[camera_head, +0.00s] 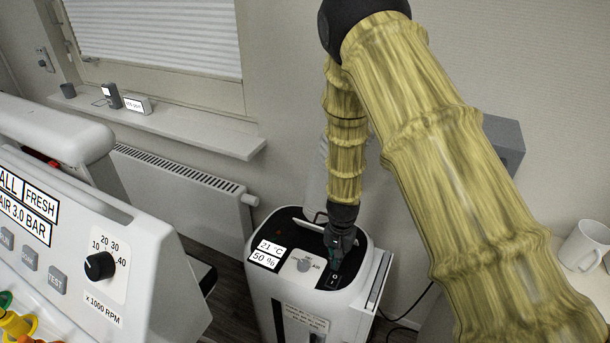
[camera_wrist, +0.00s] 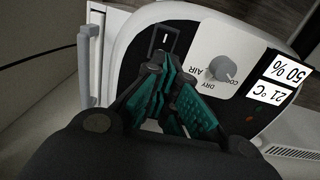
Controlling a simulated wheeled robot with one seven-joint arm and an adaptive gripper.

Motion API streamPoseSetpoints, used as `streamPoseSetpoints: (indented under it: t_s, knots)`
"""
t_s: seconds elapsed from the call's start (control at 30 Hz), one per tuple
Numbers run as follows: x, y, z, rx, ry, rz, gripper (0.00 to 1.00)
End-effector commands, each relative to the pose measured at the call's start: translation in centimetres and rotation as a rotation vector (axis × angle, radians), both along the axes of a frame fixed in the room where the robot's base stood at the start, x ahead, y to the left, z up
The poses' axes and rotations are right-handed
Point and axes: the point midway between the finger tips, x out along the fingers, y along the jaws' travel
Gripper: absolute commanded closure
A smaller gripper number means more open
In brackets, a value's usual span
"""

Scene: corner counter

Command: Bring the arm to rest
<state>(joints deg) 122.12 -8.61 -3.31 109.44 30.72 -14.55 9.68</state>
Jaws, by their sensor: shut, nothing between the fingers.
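My arm (camera_head: 440,160), in yellow ribbed covering, reaches from the lower right up and then down to a white appliance (camera_head: 262,292). My gripper (camera_head: 335,260) hangs just above the right side of the appliance's top panel. In the wrist view its teal fingers (camera_wrist: 160,72) are shut with nothing between them. Their tips are close to a black rocker switch (camera_wrist: 165,38), which also shows in the head view (camera_head: 333,281). I cannot tell whether they touch it.
The appliance top has a grey knob (camera_head: 304,265) and a display (camera_head: 268,254) reading 21 °C and 50 %. A labelled control panel (camera_head: 150,270) stands at left. A radiator (camera_head: 185,190) and windowsill (camera_head: 190,130) are behind. A white mug (camera_head: 584,245) stands at right.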

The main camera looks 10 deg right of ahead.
Motion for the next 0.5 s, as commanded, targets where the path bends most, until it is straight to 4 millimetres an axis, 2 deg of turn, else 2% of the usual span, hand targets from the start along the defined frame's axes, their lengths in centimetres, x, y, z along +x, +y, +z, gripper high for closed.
streamPoseSetpoints:
  t_s: [0.07,0.17,0.27,0.37,0.5]
  knots:
    - [-0.1,-0.1,-0.2,-0.002,0.001,0.001,1.0]
    - [-1.3,-0.5,-1.6,-0.012,0.007,0.014,1.0]
    - [-4.0,-1.6,-4.4,-0.036,0.017,0.049,1.0]
    - [-8.0,-3.0,-8.1,-0.067,0.031,0.108,1.0]
    - [-14.6,-4.5,-12.8,-0.095,0.044,0.212,1.0]
